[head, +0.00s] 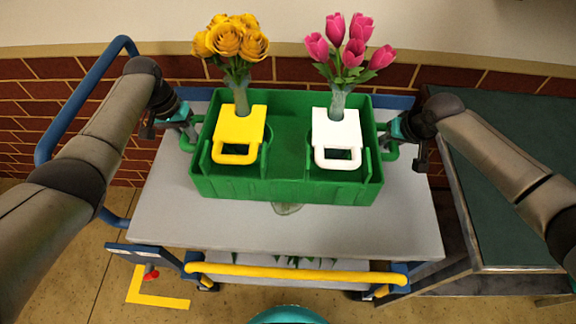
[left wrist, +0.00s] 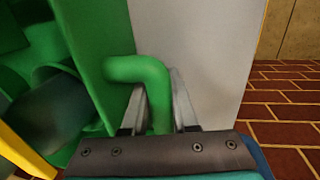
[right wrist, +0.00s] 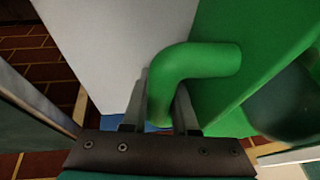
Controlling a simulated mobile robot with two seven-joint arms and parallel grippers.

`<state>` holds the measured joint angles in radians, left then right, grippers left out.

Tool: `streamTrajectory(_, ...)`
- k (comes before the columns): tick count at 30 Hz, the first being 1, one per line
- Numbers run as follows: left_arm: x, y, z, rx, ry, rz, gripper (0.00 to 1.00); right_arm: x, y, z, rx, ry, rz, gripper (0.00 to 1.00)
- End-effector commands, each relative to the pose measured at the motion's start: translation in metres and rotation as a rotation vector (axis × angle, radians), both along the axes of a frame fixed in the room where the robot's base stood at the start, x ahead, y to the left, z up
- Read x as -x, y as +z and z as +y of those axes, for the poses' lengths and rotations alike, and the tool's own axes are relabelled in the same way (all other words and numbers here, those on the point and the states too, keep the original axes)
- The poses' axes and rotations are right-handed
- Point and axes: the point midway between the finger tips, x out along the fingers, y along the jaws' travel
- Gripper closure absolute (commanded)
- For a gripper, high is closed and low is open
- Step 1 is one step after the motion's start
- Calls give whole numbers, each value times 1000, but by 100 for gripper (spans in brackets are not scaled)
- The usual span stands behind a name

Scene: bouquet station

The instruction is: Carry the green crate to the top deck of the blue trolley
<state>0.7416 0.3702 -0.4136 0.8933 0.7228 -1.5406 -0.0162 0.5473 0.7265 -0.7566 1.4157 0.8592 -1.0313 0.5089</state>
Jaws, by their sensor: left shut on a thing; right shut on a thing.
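The green crate (head: 290,190) is over the light grey top deck (head: 340,230) of the blue trolley (head: 60,110) in the head view. I cannot tell whether its base touches the deck. My left gripper (head: 186,134) is shut on the crate's left handle, and that green handle (left wrist: 140,72) shows between its fingers in the left wrist view. My right gripper (head: 390,138) is shut on the right handle, and this handle (right wrist: 190,65) shows in the right wrist view. The crate holds a yellow holder (head: 240,130) with yellow roses and a white holder (head: 335,132) with pink tulips.
A dark green-topped table (head: 500,120) stands close to the trolley's right side. A yellow bar (head: 300,274) runs along the trolley's front. A brick wall (head: 30,95) is behind. Deck surface is free in front of the crate.

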Motion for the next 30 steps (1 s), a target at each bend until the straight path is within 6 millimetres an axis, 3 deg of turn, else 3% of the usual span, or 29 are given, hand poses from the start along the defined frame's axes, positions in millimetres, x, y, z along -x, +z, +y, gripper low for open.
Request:
streamTrajectory(1,-3,1,2,-2,2,-8,100,-3,1,-3,2,-4,-10,100)
streamTrajectory(2,0,-3,2,-5,3,0,72,0,-3,-3,5,-3,1,72)
streamTrajectory(9,0,-1,1,-2,2,0,45,0,-1,-1,3,-1,0,45)
streamTrajectory(20,0,1,-1,1,-1,0,43,0,1,1,-1,0,0,43)
streamTrajectory(30,-1,28,-2,4,-2,-2,43,-1,28,2,-5,2,-3,43)
